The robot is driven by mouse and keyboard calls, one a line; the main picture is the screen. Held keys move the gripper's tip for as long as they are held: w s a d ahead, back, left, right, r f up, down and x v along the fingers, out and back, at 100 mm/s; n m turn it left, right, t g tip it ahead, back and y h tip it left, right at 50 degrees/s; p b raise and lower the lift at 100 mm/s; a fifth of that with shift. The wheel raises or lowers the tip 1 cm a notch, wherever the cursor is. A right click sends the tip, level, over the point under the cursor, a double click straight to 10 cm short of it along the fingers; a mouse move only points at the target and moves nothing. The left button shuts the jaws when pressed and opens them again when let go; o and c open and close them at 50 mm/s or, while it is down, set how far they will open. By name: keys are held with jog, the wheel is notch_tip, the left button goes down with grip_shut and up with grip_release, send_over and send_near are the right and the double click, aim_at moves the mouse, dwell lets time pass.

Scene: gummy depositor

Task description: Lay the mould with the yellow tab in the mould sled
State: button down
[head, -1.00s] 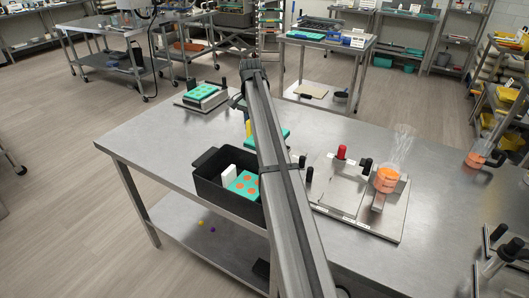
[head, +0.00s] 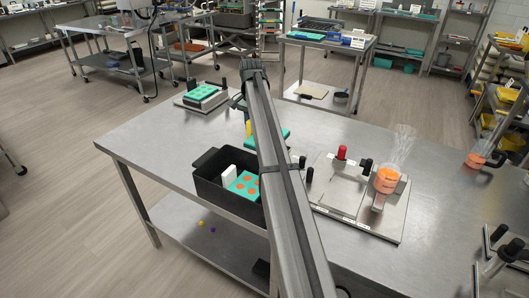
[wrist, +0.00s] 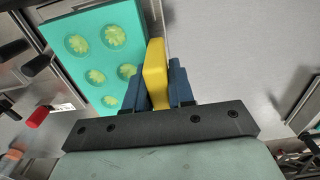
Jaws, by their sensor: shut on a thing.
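The mould (wrist: 100,57) is a teal slab with several yellow-green flower-shaped cavities. Its yellow tab (wrist: 155,73) sits between the blue fingers of my gripper (wrist: 158,85), which is shut on it. In the head view the mould (head: 272,137) shows on both sides of my arm, which hides its middle and most of my gripper. The depositor's metal plate (head: 335,187), which looks like the mould sled, lies to the right of the held mould. I cannot tell the height of the mould above the table.
A black bin (head: 207,189) at the front left holds a teal mould with orange cavities and a white block. A red knob (head: 342,152), black handles and an orange-filled hopper (head: 387,180) stand at the plate. A metal stand (head: 203,98) with another teal mould is at back left.

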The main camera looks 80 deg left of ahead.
jog(key=shift+m, duration=0.5)
jog(key=w, duration=0.3)
jog(key=w+d, duration=0.1)
jog(key=w, duration=0.2)
jog(key=w+d+r, duration=0.1)
jog(key=w, duration=0.2)
jog(key=shift+r, duration=0.1)
jog(key=w+d+r+m, duration=0.2)
jog(key=w+d, duration=0.9)
jog(key=d, duration=0.4)
jog(key=s+d+f+n, duration=0.1)
jog(key=d+n, duration=0.2)
jog(key=d, duration=0.5)
jog(key=shift+s+d+f, duration=0.25)
jog(key=shift+s, duration=0.05)
jog(key=shift+f, duration=0.15)
jog(key=shift+f, duration=2.95)
jog(key=shift+f, duration=0.25)
jog(key=shift+f, duration=0.35)
